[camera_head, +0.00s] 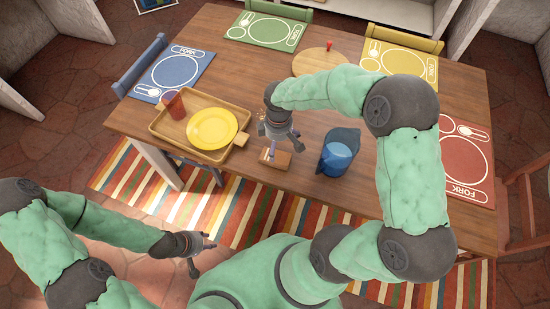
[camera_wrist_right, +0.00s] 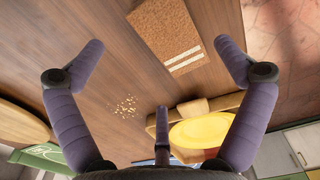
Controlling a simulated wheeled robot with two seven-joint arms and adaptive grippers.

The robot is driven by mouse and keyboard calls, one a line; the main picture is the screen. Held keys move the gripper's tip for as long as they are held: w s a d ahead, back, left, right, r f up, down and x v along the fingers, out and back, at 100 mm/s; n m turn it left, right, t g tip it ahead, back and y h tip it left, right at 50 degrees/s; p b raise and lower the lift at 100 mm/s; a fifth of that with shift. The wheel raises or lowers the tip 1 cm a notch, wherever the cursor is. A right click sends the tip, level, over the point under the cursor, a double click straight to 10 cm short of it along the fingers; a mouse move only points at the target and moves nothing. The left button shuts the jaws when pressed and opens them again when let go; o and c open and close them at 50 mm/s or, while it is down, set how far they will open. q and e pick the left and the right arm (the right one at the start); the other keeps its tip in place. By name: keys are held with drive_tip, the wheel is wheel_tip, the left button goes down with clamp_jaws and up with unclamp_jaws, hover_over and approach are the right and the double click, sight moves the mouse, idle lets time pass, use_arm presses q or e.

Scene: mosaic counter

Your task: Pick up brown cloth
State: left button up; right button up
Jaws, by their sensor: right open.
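The brown cloth (camera_head: 275,159) lies flat on the wooden table near its front edge, partly covered by my right gripper in the head view. In the right wrist view the cloth (camera_wrist_right: 163,32) is a brown rectangle with two white stripes at one end. My right gripper (camera_head: 282,147) is over the cloth, open and empty. In the right wrist view its spread fingers (camera_wrist_right: 160,62) stand on either side of the cloth, apart from it. My left gripper (camera_head: 204,258) is open and empty, low in front of the table.
A wooden tray (camera_head: 159,124) with a yellow plate (camera_head: 212,128) and a red cup (camera_head: 176,106) stands left of the cloth. A blue pitcher (camera_head: 339,153) stands to the right. Crumbs (camera_wrist_right: 125,106) lie on the table near the cloth. A round board (camera_head: 312,62) is further back.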

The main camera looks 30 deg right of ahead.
sight(276, 153)
drive_tip(key=f+b, duration=0.1)
drive_tip(key=f, duration=0.3)
drive_tip(key=f+b, duration=0.1)
drive_tip(key=f, duration=0.1)
drive_tip(key=shift+a+b, duration=0.35)
drive_tip(key=shift+a, duration=0.05)
drive_tip(key=shift+r, duration=0.1)
drive_tip(key=c, duration=1.1)
